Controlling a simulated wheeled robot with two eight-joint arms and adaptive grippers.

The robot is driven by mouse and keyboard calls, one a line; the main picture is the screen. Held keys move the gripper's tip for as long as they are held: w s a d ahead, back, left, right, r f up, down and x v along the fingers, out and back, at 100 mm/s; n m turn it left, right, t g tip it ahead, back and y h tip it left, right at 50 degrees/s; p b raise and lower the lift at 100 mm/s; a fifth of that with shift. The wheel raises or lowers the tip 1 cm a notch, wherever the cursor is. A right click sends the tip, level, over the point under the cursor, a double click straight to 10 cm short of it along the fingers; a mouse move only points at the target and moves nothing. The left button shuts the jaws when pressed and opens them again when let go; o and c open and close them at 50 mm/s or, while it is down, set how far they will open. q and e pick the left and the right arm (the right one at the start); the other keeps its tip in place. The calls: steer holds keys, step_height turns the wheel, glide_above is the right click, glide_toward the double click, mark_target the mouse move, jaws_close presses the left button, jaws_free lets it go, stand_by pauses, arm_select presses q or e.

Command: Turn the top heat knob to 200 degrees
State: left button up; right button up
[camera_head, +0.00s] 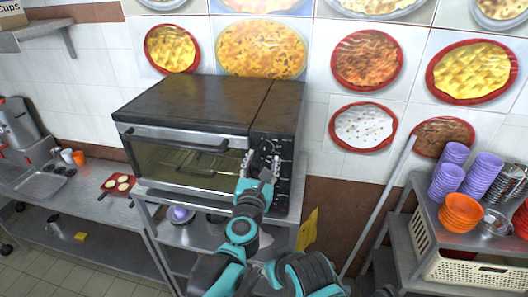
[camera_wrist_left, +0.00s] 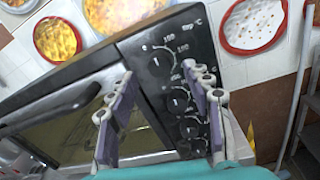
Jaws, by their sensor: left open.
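The black oven (camera_head: 185,102) stands on a metal shelf, with a column of round heat knobs on its right-hand panel. In the left wrist view, the top knob (camera_wrist_left: 160,62) has a dial marked in degrees C and a pale pointer line. Several more knobs sit below it, the second one (camera_wrist_left: 180,103) nearest. My left gripper (camera_head: 260,160) is in front of the panel, its fingers open and empty. In the left wrist view its fingertips (camera_wrist_left: 158,71) frame the top knob from both sides, seemingly without touching it. In the head view the gripper partly hides the knobs. My right gripper is out of view.
The oven's door handle (camera_head: 180,141) sticks out left of the panel. A rack at right holds purple cups (camera_head: 447,180), orange bowls (camera_head: 461,211) and a cream basket (camera_head: 470,271). A red board (camera_head: 119,184) lies on the left counter.

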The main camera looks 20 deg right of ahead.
mark_target(265, 151)
arm_select(q)
steer(key=x, duration=0.3)
steer(key=shift+w+d, duration=0.15)
jaws_close()
